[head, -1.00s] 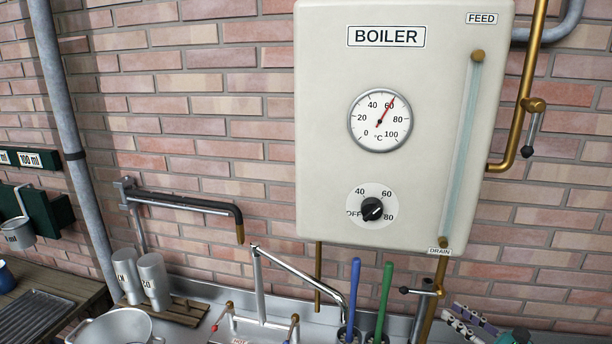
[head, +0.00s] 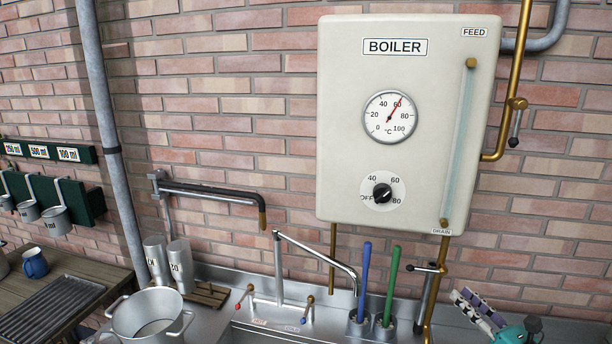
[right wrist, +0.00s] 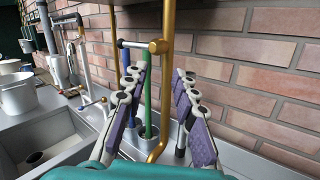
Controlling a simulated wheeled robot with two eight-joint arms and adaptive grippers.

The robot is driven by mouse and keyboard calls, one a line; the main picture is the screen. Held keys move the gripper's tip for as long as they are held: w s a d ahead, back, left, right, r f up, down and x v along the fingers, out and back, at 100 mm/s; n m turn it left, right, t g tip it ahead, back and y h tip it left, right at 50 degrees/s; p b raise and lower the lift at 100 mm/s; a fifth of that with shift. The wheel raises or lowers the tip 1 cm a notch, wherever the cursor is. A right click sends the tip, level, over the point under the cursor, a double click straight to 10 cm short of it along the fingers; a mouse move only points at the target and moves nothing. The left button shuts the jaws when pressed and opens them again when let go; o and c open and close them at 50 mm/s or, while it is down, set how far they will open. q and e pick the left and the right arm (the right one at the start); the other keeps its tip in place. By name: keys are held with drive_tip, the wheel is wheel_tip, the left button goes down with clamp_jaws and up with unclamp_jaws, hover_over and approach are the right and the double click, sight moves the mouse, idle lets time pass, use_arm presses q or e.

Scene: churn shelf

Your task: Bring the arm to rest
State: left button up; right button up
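My right gripper (head: 473,311) shows at the bottom right of the head view, with pale-and-purple fingers and a teal body. In the right wrist view the fingers of this gripper (right wrist: 160,76) stand apart with nothing between them gripped. A brass pipe (right wrist: 166,90) with a valve and two handled tools, one blue and one green, are seen beyond the fingers. My left gripper is not in view.
The boiler (head: 339,150) hangs on the brick wall, its gauge (head: 389,118) near 60. Below are a sink with a tap (head: 318,250), a blue handle (head: 365,270), a green handle (head: 391,285) and the drain valve (head: 428,268). A pot (head: 148,318) stands left.

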wheel_tip(320, 180, up, 10)
drive_tip(key=w+m+t+h, duration=0.1)
drive_tip(key=m+t+h, duration=0.2)
drive_tip(key=m+h, duration=0.8)
drive_tip(key=s+a+f+m+g+y, duration=0.3)
drive_tip(key=s+a+f+m+g, duration=1)
drive_tip(key=s+a+f+m, duration=0.7)
wheel_tip(320, 180, down, 3)
drive_tip(key=s+m, duration=0.2)
drive_tip(key=m, duration=0.5)
drive_tip(key=shift+s+g+b, duration=0.25)
drive_tip(key=shift+g+b, duration=0.1)
drive_tip(key=shift+g, duration=0.05)
